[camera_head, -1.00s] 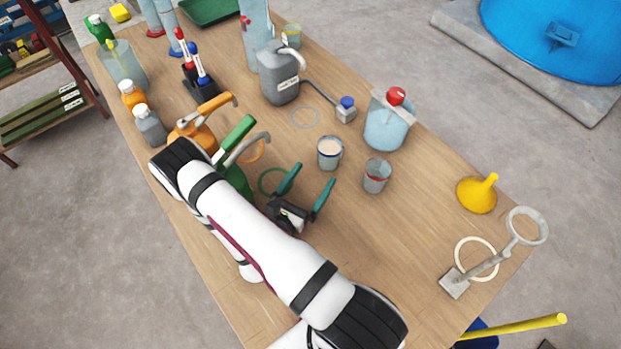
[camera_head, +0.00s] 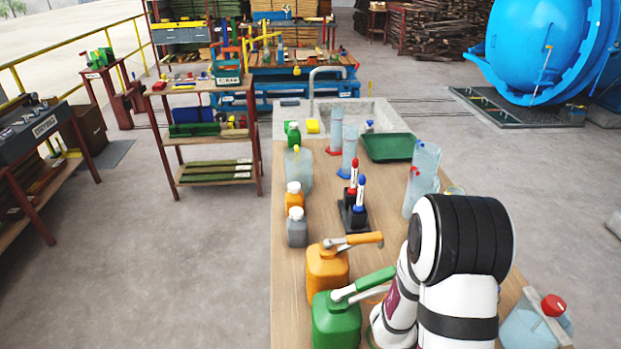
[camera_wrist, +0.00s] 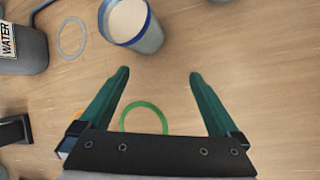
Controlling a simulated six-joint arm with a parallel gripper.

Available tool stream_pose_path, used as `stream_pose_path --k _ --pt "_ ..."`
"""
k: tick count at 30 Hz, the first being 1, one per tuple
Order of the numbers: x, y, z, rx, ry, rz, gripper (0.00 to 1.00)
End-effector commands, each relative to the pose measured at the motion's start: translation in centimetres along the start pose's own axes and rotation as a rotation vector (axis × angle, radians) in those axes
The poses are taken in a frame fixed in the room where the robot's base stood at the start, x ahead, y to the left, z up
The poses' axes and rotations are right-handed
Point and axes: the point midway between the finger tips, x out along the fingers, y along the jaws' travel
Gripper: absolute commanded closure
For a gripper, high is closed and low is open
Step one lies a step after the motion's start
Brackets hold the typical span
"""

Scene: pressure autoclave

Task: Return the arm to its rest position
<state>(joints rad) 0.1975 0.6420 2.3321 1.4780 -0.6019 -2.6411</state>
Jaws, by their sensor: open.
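My gripper (camera_wrist: 158,78) shows in the wrist view with its two green fingers spread apart and nothing between them. It hangs over the wooden table (camera_wrist: 240,70). A green ring (camera_wrist: 144,106) lies on the table below the fingers. A cup with a blue rim and pale contents (camera_wrist: 148,38) stands just beyond the fingertips, apart from them. In the head view my arm is folded at the lower right over the table (camera_head: 285,240), and the gripper itself is out of sight there.
A green jug (camera_head: 335,322) and an orange jug (camera_head: 327,272) with pump handles stand close left of my arm. A clear container with a red knob (camera_head: 535,322) stands to its right. Bottles, cylinders and a green tray (camera_head: 388,147) stand farther back. The grey WATER can (camera_wrist: 25,45) is at left.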

Motion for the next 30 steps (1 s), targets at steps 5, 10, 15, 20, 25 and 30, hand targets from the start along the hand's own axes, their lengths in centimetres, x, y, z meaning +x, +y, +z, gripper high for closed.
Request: stream_pose_path --k 5,10,15,20,25,30 --pt "-3.8 12.5 2.0 0.641 0.351 0.149 0.03" --pt "-15.0 21.5 2.1 1.078 0.699 0.139 0.03" --pt "-28.7 20.8 0.7 1.393 0.936 -0.169 0.03" --pt "-31.4 5.8 -3.8 1.464 0.708 -0.588 0.03" --pt "-31.1 -8.6 -3.3 1.555 0.326 -0.799 0.03" --pt "-30.5 -13.8 -2.0 1.611 0.146 -0.828 0.03"
